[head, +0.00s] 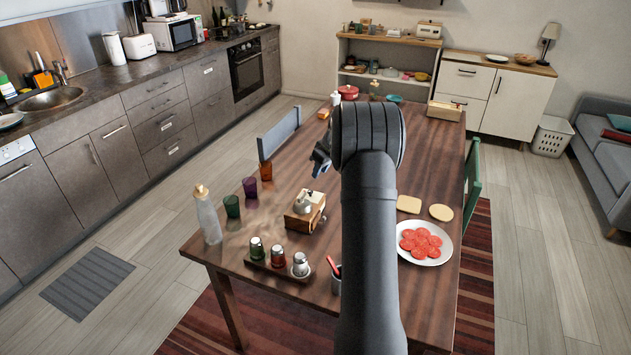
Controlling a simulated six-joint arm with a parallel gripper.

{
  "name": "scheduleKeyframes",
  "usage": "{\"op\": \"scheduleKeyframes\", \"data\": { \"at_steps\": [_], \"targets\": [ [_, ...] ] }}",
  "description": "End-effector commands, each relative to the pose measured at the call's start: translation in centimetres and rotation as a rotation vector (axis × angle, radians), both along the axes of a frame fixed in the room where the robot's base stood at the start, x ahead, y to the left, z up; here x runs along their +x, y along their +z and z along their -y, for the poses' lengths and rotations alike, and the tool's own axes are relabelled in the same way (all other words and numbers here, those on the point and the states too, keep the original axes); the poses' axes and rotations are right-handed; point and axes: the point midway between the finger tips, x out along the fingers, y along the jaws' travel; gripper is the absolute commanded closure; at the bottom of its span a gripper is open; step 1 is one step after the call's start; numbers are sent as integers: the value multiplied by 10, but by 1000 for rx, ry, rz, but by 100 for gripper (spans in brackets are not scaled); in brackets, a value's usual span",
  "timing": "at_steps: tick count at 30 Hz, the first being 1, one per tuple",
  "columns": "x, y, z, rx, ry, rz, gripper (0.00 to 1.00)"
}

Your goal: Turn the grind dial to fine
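A small wooden grinder (304,213) with a metal top stands on the dining table (315,187), left of my arm. Its grind dial is too small to make out, so its setting cannot be read. My gripper (319,163) is above the table, higher in the picture than the grinder and apart from it in the view. It is partly hidden behind my own arm, and I cannot tell whether its fingers are open or shut.
Several shakers stand in a tray (277,270) in front of the grinder. Coloured cups, including a green one (232,206), and a clear bottle (208,216) stand to its left. A plate of red slices (445,252) lies right of my arm. A chair (279,131) stands behind.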

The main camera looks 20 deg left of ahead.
Motion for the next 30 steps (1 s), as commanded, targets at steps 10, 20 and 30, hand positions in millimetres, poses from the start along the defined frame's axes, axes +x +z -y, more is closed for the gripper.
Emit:
{"op": "scheduleKeyframes", "data": {
  "at_steps": [10,20,30],
  "targets": [
    [-8,58,23,0,-1,0,72],
    [-10,65,26,0,-1,-2,72],
    [-8,52,21,-1,1,-2,72]
  ]
}}
